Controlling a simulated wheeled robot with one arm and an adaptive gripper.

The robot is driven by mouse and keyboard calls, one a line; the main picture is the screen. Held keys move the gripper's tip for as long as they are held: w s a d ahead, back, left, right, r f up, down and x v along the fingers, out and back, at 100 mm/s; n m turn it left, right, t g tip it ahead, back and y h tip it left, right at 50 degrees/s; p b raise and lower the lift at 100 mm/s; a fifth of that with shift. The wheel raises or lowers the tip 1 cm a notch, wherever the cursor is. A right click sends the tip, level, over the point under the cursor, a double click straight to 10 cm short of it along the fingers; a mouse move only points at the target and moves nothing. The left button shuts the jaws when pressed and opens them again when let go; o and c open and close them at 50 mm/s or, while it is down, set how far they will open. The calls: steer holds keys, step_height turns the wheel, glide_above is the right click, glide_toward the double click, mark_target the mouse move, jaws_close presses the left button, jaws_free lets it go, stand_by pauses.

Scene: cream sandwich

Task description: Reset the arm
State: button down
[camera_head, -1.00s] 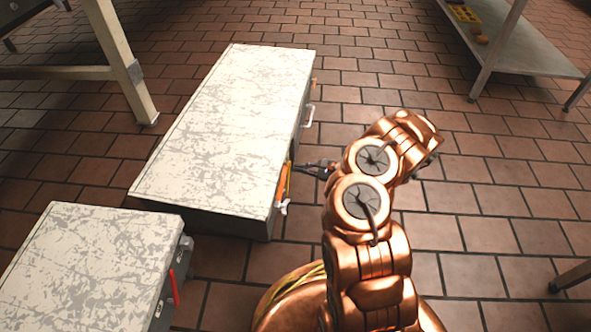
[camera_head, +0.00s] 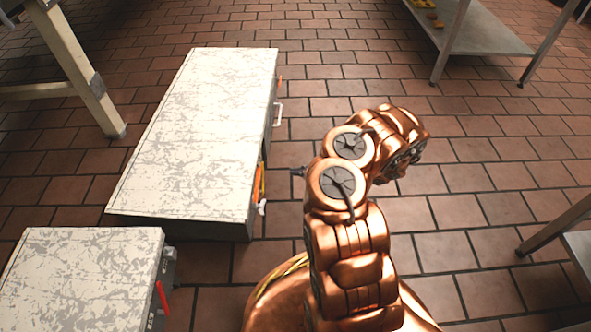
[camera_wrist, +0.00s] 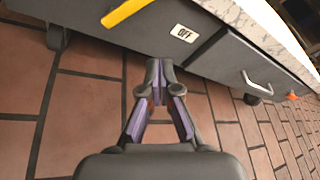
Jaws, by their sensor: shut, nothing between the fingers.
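My copper arm stands at the lower middle of the head view and bends at its upper joints. My gripper (camera_wrist: 159,82) shows in the wrist view with its fingertips together and nothing between them. It hangs over the brick tile floor, in front of the dark side of a low cabinet (camera_wrist: 210,60). In the head view my gripper is mostly hidden behind my arm; only a small dark tip shows left of the arm joint. The same cabinet (camera_head: 200,130), with a worn white top, stands left of my arm.
A second white-topped cabinet (camera_head: 80,275) with a red handle (camera_head: 162,297) stands at lower left. A metal shelf (camera_head: 470,35) stands at upper right. Floor is clear between.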

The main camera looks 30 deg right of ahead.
steer(key=w+a+r+n+g+y+p, duration=0.1)
steer(key=w+a+r+n+y+p, duration=0.2)
steer(key=r, duration=0.4)
steer(key=w+a+r+n+g+p, duration=0.1)
steer(key=a+r+p, duration=0.1)
steer(key=a+r, duration=0.45)
steer(key=s+a+r+n+g+p, duration=0.35)
steer(key=a+r, duration=0.25)
steer(key=r, duration=0.5)
steer(key=s+a+r+n+g+p, duration=0.25)
steer(key=a+r+n+p, duration=0.35)
steer(key=r, duration=0.6)
steer(key=s+a+r+n+g+p, duration=0.15)
steer(key=a+r+g+p, duration=0.25)
steer(key=a+r, duration=0.5)
steer(key=s+a+r+n+g+h+p, duration=0.1)
steer(key=s+r+n+g+h+p, duration=0.3)
steer(key=s+r+p, duration=0.9)
steer(key=s+d+r+n+t+h+p, duration=0.1)
steer(key=s+d+r+h+p, duration=0.3)
steer(key=s+r, duration=0.4)
steer(key=s+d+r+n+t+h+p, duration=0.1)
steer(key=s+d+r+t+h+p, duration=0.1)
steer(key=s+d+r+h+p, duration=0.2)
steer(key=s+d+r+p, duration=0.2)
steer(key=s+r, duration=0.2)
steer(key=r, duration=0.1)
steer(key=shift+s+d+h, duration=0.15)
steer(key=shift+d+h, duration=0.1)
steer(key=shift+h, duration=0.15)
